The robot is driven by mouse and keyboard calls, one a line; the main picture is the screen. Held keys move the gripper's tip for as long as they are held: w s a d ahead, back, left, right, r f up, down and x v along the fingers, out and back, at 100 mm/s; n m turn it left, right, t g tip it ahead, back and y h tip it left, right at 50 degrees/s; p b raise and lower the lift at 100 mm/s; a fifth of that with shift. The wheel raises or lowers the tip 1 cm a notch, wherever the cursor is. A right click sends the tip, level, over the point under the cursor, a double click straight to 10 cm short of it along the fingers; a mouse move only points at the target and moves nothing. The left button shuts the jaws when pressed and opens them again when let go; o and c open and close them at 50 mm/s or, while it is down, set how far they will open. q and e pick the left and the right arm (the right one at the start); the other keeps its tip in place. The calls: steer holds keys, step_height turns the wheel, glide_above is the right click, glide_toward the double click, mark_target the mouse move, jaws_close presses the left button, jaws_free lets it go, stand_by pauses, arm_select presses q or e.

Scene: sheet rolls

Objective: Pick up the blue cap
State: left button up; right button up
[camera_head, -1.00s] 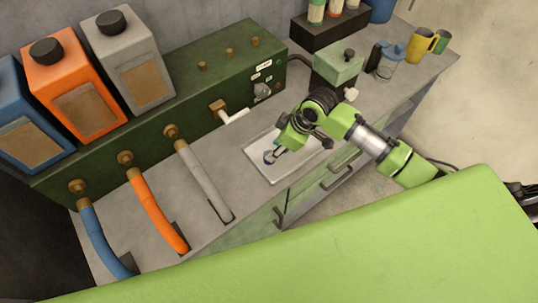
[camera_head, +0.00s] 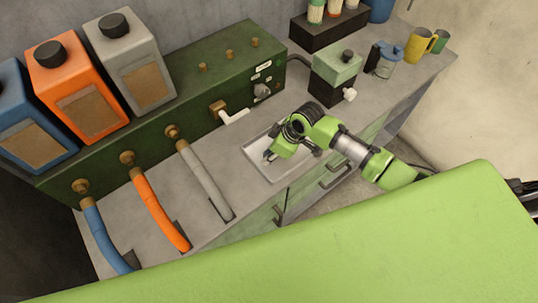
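A pale metal tray (camera_head: 288,176) lies on the counter. In the earlier frame a small bluish round piece, possibly the blue cap, shows in the tray. Now the gripper's fingers cover that spot, and I cannot make the piece out clearly. My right gripper (camera_head: 270,156) points down into the left part of the tray, its fingertips low at the tray floor. The view is too small to tell whether its fingers are open or closed on something. A clear jug with a blue lid (camera_head: 391,49) stands at the back right. My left gripper is not in view.
A white tap (camera_head: 234,117) sticks out behind the tray. A green-and-black grinder-like box (camera_head: 335,72) stands behind the arm. Grey (camera_head: 205,180), orange (camera_head: 158,220) and blue (camera_head: 104,241) hoses lie to the left. Yellow (camera_head: 418,44) and green (camera_head: 440,41) mugs stand far right.

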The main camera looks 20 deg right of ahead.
mark_target(266, 154)
steer(key=shift+r+b, duration=0.35)
steer(key=shift+r, duration=0.2)
steer(key=r, duration=0.1)
steer(key=r+b, duration=0.1)
steer(key=shift+s+r, duration=0.25)
steer(key=shift+r, duration=0.1)
steer(key=s+d+r+b, duration=0.1)
steer(key=s+r+b, duration=0.1)
steer(key=s+r, duration=0.7)
steer(key=s, duration=0.4)
steer(key=shift+s+d+r+b, duration=0.15)
steer(key=shift+s+d+b, duration=0.1)
steer(key=shift+d+b, duration=0.1)
steer(key=shift+w, duration=0.15)
